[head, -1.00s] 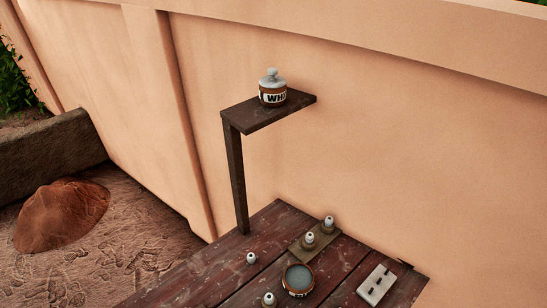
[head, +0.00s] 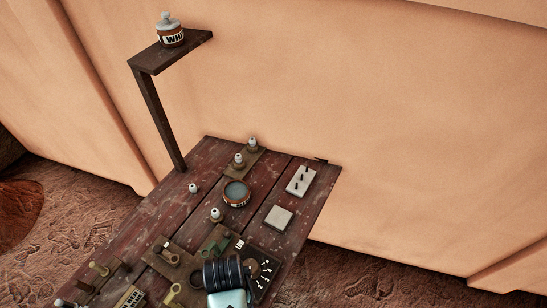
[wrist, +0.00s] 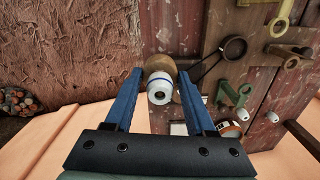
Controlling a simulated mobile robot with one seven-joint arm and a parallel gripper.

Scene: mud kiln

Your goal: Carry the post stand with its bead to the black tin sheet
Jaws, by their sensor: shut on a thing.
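In the wrist view, my gripper (wrist: 160,76) has its two blue fingers shut around a small post stand (wrist: 158,63) with a brown rounded body. Its bead (wrist: 160,90), white with a blue band, faces the camera between the fingers. In the head view, my wrist covers part of the table's near end, and my fingertips are not clear. A dark flat panel with white marks (head: 266,282) lies just right of my wrist; I cannot tell whether it is the black tin sheet.
On the wooden table (head: 200,158) stand other white beads (head: 216,214), a round pot (head: 236,194), a pale block with dark pegs (head: 301,181) and a pale square tile (head: 279,218). A raised shelf (head: 180,52) holds a lidded jar (head: 170,32). Tools crowd the near end.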

